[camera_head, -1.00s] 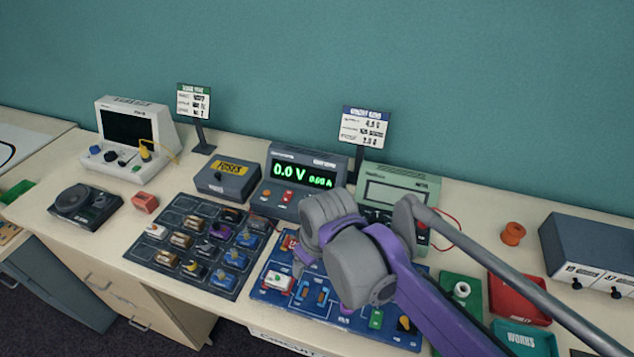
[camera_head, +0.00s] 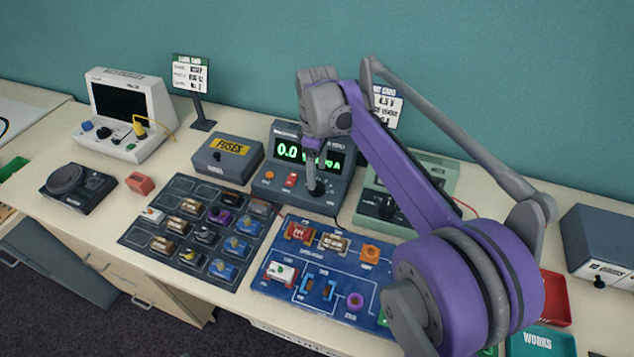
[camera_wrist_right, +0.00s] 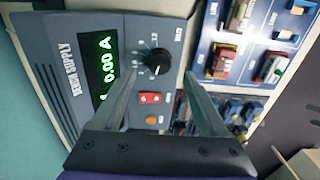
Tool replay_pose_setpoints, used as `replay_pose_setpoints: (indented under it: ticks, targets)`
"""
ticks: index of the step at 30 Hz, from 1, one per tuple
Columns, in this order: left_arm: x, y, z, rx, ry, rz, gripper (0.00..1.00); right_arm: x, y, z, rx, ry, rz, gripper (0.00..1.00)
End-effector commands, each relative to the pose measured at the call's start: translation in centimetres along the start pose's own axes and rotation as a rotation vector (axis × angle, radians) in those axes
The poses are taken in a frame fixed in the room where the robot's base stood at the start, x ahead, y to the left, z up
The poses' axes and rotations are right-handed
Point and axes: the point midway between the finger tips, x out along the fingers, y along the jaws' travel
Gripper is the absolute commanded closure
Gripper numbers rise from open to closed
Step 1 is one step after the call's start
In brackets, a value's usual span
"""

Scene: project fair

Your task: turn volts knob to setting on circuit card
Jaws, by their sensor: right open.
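The grey bench supply (camera_head: 265,187) has a green display reading 0.0 in the head view. Its black volts knob (camera_wrist_right: 158,61) has a white pointer line and printed numbers around it. In the head view the knob (camera_head: 318,189) sits at the right of the supply's front. My right gripper (camera_wrist_right: 164,68) is open above the knob, with one finger on each side and no clear contact. In the head view the gripper (camera_head: 315,176) points down at it. The circuit card (camera_head: 387,108) stands behind, partly hidden by my arm. My left gripper is out of view.
A red switch (camera_wrist_right: 150,98) and an orange button (camera_wrist_right: 151,119) lie close to the knob. A blue circuit board (camera_head: 262,284) and a dark parts tray (camera_head: 135,238) lie in front. A fuses box (camera_head: 228,168) stands left; a green meter (camera_head: 440,175) stands right.

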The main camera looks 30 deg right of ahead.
Motion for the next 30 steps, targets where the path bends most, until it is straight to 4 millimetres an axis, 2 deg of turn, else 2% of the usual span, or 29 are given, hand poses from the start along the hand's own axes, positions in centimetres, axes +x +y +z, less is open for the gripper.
replay_pose_setpoints:
  ticks: [3, 9, 20, 30]
  targets:
    - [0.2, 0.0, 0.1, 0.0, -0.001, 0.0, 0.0, 2.2, 0.0, 0.0, 0.0, 0.0, 0.0, 0.24]
    - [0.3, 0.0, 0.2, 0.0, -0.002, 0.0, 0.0, 4.3, 0.0, 0.0, 0.0, 0.0, 0.0, 0.24]
    - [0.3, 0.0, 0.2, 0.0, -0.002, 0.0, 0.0, 4.8, 0.0, 0.0, 0.001, 0.0, 0.001, 0.24]
    - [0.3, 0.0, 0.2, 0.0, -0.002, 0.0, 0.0, 4.8, 0.0, 0.0, 0.001, 0.0, 0.001, 0.85]
